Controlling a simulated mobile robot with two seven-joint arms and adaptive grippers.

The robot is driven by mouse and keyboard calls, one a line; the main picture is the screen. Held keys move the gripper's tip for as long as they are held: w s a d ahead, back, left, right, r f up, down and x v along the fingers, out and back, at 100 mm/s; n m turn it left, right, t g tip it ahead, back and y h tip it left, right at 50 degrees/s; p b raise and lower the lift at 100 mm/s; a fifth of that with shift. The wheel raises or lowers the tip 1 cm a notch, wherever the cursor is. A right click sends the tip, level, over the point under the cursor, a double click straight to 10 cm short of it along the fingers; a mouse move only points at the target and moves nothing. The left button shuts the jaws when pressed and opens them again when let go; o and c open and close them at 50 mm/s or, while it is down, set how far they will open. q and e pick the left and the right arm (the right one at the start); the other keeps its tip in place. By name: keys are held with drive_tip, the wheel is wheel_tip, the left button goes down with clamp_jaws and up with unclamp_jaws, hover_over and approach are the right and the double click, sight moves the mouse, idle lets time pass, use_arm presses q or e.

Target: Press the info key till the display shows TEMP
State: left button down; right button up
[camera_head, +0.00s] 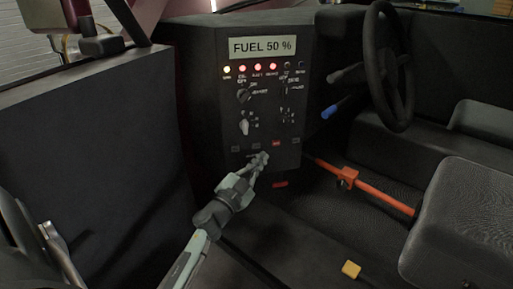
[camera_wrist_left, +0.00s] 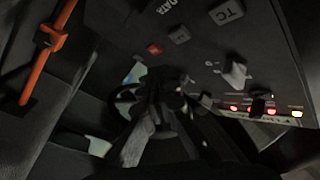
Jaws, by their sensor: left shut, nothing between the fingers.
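The display (camera_head: 262,47) at the top of the dark control panel (camera_head: 212,98) reads "FUEL 50 %". A row of small keys runs along the panel's lower part, with a grey key (camera_head: 235,149) at the left and a red key (camera_head: 276,143) further right. I cannot read which key is the info key. My left gripper (camera_head: 262,157) is shut and empty, its tips just below the key row; I cannot tell whether they touch the panel. In the left wrist view the red key (camera_wrist_left: 154,49) and the TC key (camera_wrist_left: 227,12) show beyond the dark fingers.
Lit lamps (camera_head: 257,67) and several knobs (camera_head: 243,95) sit below the display. A steering wheel (camera_head: 370,70) with a blue-tipped lever (camera_head: 331,112) stands at the right. An orange bar (camera_head: 375,189) crosses beside the seat (camera_head: 465,215). A yellow block (camera_head: 351,270) lies low in front.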

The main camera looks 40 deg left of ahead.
sight(256, 145)
use_arm(q)
drive_tip(key=shift+w+a, duration=0.95)
drive_tip(key=shift+a, duration=0.2)
idle(0.7)
drive_tip(key=shift+w+a, duration=0.25)
drive_tip(key=shift+a, duration=0.05)
